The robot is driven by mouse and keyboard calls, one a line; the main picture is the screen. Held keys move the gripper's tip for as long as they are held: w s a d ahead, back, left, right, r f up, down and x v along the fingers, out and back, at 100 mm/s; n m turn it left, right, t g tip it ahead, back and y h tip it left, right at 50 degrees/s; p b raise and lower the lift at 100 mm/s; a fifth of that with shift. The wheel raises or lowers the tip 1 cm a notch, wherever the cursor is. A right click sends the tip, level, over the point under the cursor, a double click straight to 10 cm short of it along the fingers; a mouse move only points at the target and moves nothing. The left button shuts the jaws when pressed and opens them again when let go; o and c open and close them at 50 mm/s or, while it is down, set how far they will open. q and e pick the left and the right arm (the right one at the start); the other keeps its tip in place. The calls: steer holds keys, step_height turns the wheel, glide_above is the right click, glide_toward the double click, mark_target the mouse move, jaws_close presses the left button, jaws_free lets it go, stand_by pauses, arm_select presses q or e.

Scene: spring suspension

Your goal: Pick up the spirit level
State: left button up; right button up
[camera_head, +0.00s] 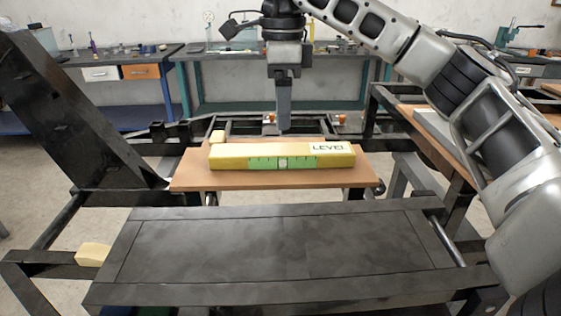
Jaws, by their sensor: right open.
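The spirit level (230,158) is a long yellow bar with a green front strip and the word LEVEL on its top. It lies flat on a brown wooden board (200,182), roughly left to right. My right gripper (284,128) hangs pointing down, just above and behind the middle of the level, apart from it. It holds nothing that I can see; its fingers are seen nearly edge-on and overlap. My left gripper is out of view.
A dark metal frame with a flat panel (270,250) fills the foreground. A dark slanted beam (70,105) stands at left. A small cream block (93,254) lies at lower left, another (217,137) behind the level. Workbenches (225,75) line the back wall.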

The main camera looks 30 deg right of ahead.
mark_target(282, 148)
step_height(282, 148, down, 8)
steer(key=shift+w+d+f+p, duration=0.1)
steer(key=shift+w+p, duration=0.05)
steer(key=shift+p, duration=0.45)
steer(key=c, duration=1.3)
